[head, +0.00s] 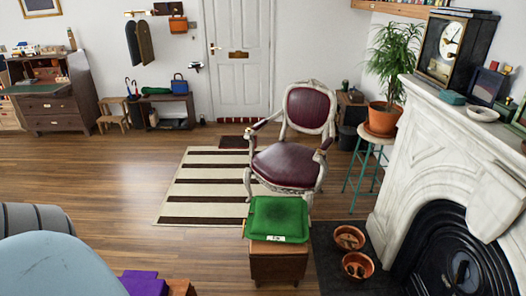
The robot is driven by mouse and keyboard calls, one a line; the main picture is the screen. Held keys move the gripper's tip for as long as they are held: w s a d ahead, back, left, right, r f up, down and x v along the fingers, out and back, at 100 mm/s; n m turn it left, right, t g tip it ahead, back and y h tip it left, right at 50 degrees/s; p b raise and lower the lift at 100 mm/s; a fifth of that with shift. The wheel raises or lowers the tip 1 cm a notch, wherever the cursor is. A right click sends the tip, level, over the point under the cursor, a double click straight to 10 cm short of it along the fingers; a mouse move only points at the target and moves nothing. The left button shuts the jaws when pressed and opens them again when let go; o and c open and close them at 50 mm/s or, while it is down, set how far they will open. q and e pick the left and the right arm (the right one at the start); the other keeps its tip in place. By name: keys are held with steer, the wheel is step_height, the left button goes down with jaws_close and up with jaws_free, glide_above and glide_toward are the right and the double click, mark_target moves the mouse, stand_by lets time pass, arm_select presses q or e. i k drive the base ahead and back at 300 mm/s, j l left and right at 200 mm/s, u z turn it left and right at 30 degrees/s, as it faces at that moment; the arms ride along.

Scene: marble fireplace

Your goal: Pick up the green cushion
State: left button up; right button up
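The green cushion (278,216) lies flat on top of a small wooden box-like stand (278,262), in the lower middle of the head view. It is square with rounded corners, and a small white label shows at its front edge. The cushion's top is uncovered and nothing touches it from above. Neither of my grippers is in view.
A dark red armchair (292,142) stands just behind the stand on a striped rug (198,192). Two copper-coloured bowls (349,238) and a marble fireplace (420,165) are to the right. A light-blue rounded shape (60,268) fills the lower left. Wooden floor (110,190) is clear left of the rug.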

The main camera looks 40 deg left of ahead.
mark_target(281, 219)
steer(key=i+u, duration=0.3)
steer(key=u, duration=0.2)
steer(key=i+u, duration=0.25)
steer(key=u, duration=0.25)
steer(key=i+l+u, duration=0.25)
steer(key=u, duration=0.25)
steer(key=i+l+u, duration=0.65)
steer(key=l+u, duration=0.25)
steer(key=i+l, duration=0.15)
steer(key=l, duration=0.15)
steer(key=i+l+u, duration=0.15)
steer(key=l, duration=0.2)
steer(key=i+l, duration=0.2)
steer(key=l+u, duration=0.05)
steer(key=l, duration=0.05)
